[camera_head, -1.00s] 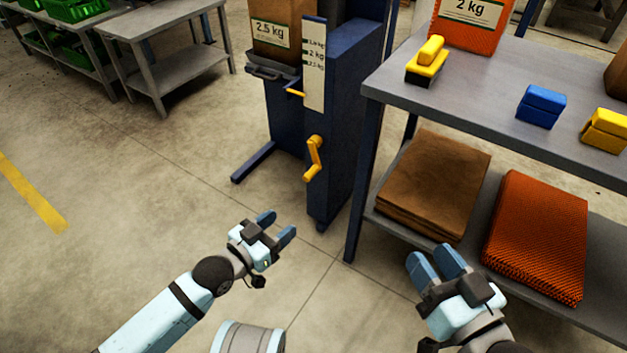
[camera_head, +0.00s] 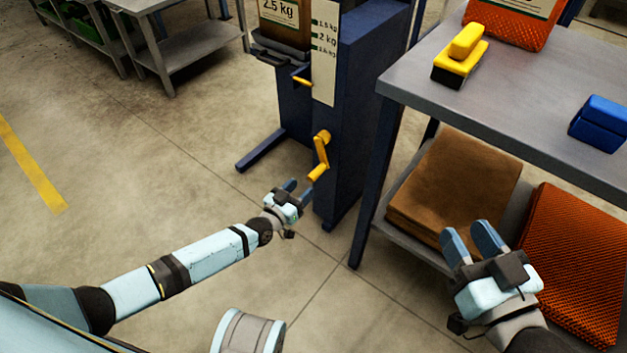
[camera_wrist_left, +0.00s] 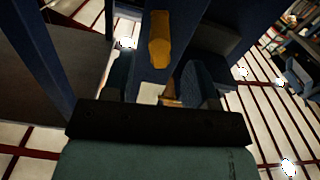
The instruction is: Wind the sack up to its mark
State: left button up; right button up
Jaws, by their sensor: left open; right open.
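The brown sack (camera_head: 284,14), labelled 2.5 kg, sits on a dark carrier (camera_head: 280,46) on the blue stand (camera_head: 352,90). A white scale plate (camera_head: 324,70) carries green marks, and a yellow pointer (camera_head: 303,81) sits at its left edge, below the lowest mark. The yellow crank (camera_head: 321,152) on the stand hangs with its grip low; it also shows in the left wrist view (camera_wrist_left: 160,40). My left gripper (camera_head: 299,188) is open, just left of and below the crank grip, apparently empty. My right gripper (camera_head: 468,238) is open and empty before the shelf.
The grey table (camera_head: 480,110) at right bears a yellow-and-black block (camera_head: 461,58), a blue block (camera_head: 600,123) and an orange sack (camera_head: 512,22). Its lower shelf holds brown (camera_head: 455,185) and orange (camera_head: 575,260) stacks. The floor left of the stand is clear.

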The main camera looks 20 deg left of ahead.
aim_at(313, 177)
pick_arm(q)
jog(key=b+x, duration=0.1)
jog(key=x, duration=0.3)
jog(key=shift+w+d+f+b, duration=0.1)
jog(key=shift+w+b, duration=0.25)
jog(key=shift+w+d, duration=0.25)
jog(key=shift+w, duration=0.5)
pick_arm(e)
jog(key=shift+w+d+r+n+t+y, duration=0.45)
jog(key=shift+w+r+n+t, duration=0.2)
jog(key=shift+n, duration=0.55)
pick_arm(q)
jog(key=shift+c, duration=0.3)
grip_shut()
pick_arm(e)
jog(key=shift+w+f+h, duration=0.2)
jog(key=shift+h, duration=0.05)
